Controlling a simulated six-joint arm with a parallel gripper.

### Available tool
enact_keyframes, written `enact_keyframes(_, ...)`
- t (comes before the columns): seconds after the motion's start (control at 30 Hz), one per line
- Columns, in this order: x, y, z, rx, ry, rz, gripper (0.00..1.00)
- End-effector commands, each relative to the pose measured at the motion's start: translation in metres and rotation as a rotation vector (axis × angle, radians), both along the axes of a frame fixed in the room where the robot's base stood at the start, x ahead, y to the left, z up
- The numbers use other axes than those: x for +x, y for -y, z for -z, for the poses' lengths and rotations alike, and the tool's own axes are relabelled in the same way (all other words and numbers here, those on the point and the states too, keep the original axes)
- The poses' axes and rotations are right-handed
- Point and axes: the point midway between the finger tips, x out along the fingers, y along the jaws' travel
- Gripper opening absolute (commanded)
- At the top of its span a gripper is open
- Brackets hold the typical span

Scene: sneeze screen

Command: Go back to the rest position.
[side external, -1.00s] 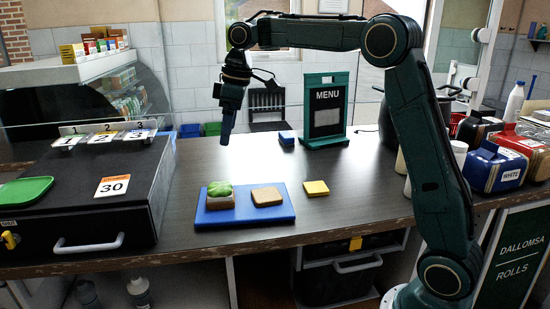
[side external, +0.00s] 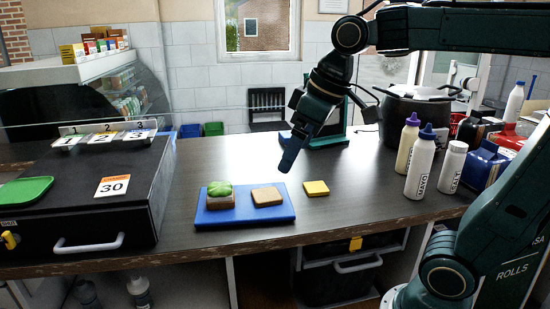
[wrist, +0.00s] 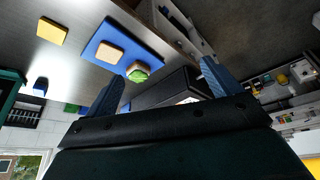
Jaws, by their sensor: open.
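My gripper (side external: 290,158) hangs in the air above the counter, behind the bread and the yellow square in the side external view. In the wrist view its two blue fingers (wrist: 160,90) stand wide apart with nothing between them. A blue board (side external: 245,217) lies on the counter. On it are a bread slice topped with green leaf (side external: 220,189) and a plain bread slice (side external: 267,196). A yellow square, perhaps cheese (side external: 316,188), lies on the counter just right of the board. The board also shows in the wrist view (wrist: 103,38).
White bottles (side external: 420,165) stand on the right of the counter, before a dark pot (side external: 400,115). A black case (side external: 90,200) with a green tray (side external: 25,191) is at left. The counter's middle is clear.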

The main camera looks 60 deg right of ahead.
Motion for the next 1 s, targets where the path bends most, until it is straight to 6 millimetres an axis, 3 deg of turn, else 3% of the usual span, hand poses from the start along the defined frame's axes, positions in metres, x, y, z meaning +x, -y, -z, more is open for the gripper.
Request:
enact_keyframes(0.3,-0.069,0.003,0.035,0.012,0.062,0.119,0.9)
enact_keyframes(0.5,-0.096,0.007,0.057,0.016,0.089,0.174,0.9)
enact_keyframes(1.0,-0.106,0.01,0.066,0.017,0.099,0.197,0.9)
